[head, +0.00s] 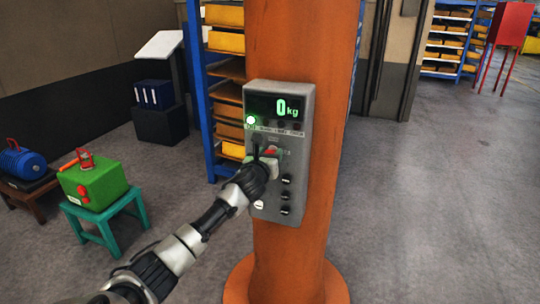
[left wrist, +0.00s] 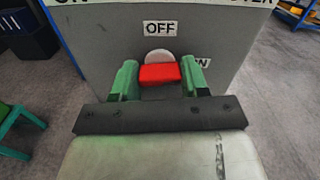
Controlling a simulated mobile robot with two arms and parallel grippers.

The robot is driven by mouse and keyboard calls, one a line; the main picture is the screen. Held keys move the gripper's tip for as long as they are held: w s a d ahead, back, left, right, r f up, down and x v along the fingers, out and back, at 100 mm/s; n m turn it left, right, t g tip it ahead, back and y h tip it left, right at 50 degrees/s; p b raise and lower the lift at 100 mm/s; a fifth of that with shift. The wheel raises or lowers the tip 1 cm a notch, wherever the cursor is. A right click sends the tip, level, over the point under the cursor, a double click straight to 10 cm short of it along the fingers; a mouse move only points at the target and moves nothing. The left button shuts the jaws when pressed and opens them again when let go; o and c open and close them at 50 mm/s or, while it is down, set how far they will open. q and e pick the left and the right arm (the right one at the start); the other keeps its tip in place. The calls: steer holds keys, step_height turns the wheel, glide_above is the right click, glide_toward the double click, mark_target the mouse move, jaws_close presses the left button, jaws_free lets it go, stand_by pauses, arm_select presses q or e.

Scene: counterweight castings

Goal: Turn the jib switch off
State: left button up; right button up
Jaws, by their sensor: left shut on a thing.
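The jib switch is a red handle (left wrist: 160,73) on a pale round base (left wrist: 160,56). An OFF label (left wrist: 159,28) sits straight above it, and an ON label (left wrist: 203,62) to its right is partly hidden by a finger. In the left wrist view the red handle lies crosswise between the green fingers of my left gripper (left wrist: 159,80), which is shut on it. My right gripper is not in view.
The box is on an orange column (head: 300,40). Its display (head: 278,107) reads 0 kg and a green lamp (head: 251,120) is lit. Several dark knobs (head: 286,195) sit below. A green casting (head: 93,182) on a teal stool (head: 112,225) stands at left.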

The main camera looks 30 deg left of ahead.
arm_select(q)
steer(key=n, duration=0.8)
steer(key=shift+n, duration=0.4)
steer(key=n, duration=0.3)
steer(key=shift+f+n, duration=0.1)
steer(key=shift+n, duration=0.2)
steer(key=n, duration=0.4)
steer(key=shift+b, duration=0.3)
steer(key=shift+n, duration=0.3)
steer(key=o, duration=0.9)
